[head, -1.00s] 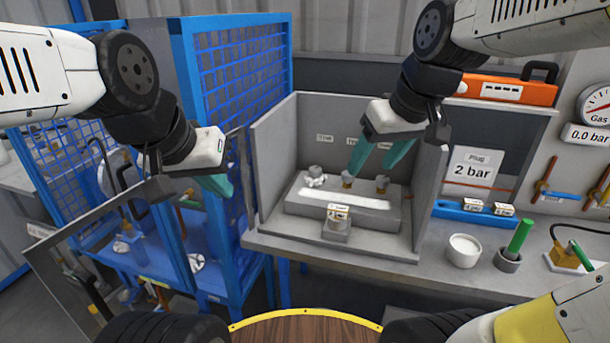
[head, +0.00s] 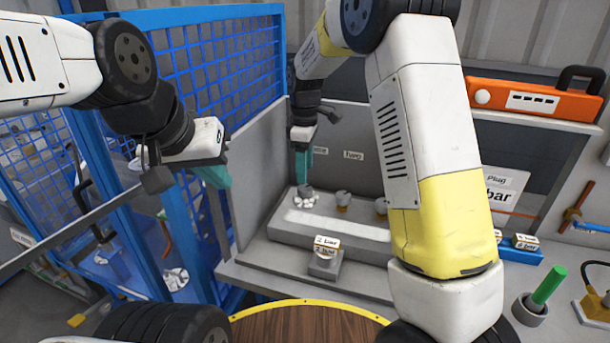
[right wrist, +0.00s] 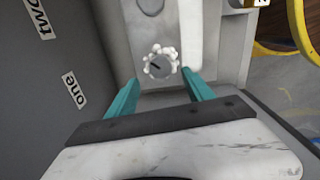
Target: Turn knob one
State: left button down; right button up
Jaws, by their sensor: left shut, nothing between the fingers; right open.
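Knob one (head: 306,192) is the leftmost of three knobs on the grey raised block (head: 350,232) inside the open-fronted grey box. It is a grey dial with white lumps around its base. In the right wrist view knob one (right wrist: 160,65) shows a dark pointer line, and the label "one" (right wrist: 75,90) is on the wall at left. My right gripper (head: 303,168) is open and points down just above the knob. In the right wrist view its teal fingertips (right wrist: 161,76) are on either side of the knob, contact unclear. My left gripper (head: 216,178) is shut and empty, left of the box.
The middle knob (head: 342,200) and the right knob (head: 381,206) stand beside knob one, the latter partly behind my right arm. A labelled block (head: 325,256) stands in front. The box's left wall (head: 258,160) and a blue mesh cage (head: 215,70) bound the left side.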

aim_at(305, 187)
notch_tip(305, 187, down, 6)
jog(key=shift+r, duration=0.15)
grip_shut()
dwell(0.3)
